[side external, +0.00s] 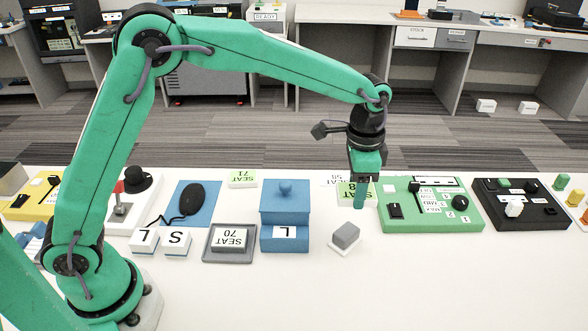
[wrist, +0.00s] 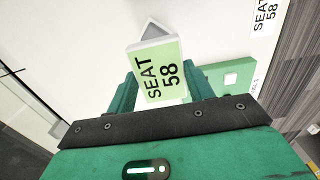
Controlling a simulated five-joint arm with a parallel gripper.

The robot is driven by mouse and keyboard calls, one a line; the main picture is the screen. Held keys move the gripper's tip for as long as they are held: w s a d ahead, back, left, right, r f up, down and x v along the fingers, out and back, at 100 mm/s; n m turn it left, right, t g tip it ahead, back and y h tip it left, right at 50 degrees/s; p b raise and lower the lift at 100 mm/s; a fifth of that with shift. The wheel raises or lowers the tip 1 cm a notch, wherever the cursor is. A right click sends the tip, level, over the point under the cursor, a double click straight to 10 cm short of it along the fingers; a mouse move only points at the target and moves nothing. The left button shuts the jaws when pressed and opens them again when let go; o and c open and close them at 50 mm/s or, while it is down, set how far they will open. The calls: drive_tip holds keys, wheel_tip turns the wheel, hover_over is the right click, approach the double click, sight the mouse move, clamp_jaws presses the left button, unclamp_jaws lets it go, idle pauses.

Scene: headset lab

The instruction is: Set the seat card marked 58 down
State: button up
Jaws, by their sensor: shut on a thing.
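The seat card marked 58 (side external: 344,190) has a pale green face with black print. My gripper (side external: 361,195) is shut on it, with one finger in front of the card in the side view. In the wrist view the card (wrist: 157,72) sits between my two fingers (wrist: 165,92), its print facing the camera. A white label reading SEAT 58 (side external: 335,180) lies on the table just behind the card and is partly hidden. It also shows in the wrist view (wrist: 265,18), apart from the card. I cannot tell whether the card touches the table.
A green control panel (side external: 430,220) stands close on the right of my gripper. A grey block on a white base (side external: 345,236) lies in front. A blue lidded box (side external: 285,222) and card 71 (side external: 242,178) are to the left.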

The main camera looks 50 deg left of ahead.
drive_tip(key=shift+f, duration=1.5)
drive_tip(key=shift+a, duration=0.15)
drive_tip(key=w+a+f, duration=0.2)
drive_tip(key=a, duration=0.1)
drive_tip(key=w+a+f, duration=0.2)
drive_tip(key=w, duration=0.1)
drive_tip(key=w+a+f, duration=0.2)
drive_tip(key=a+f, duration=0.1)
drive_tip(key=shift+w+a, duration=0.35)
drive_tip(key=shift+f, duration=2)
drive_tip(key=shift+f, duration=0.1)
drive_tip(key=o, duration=1)
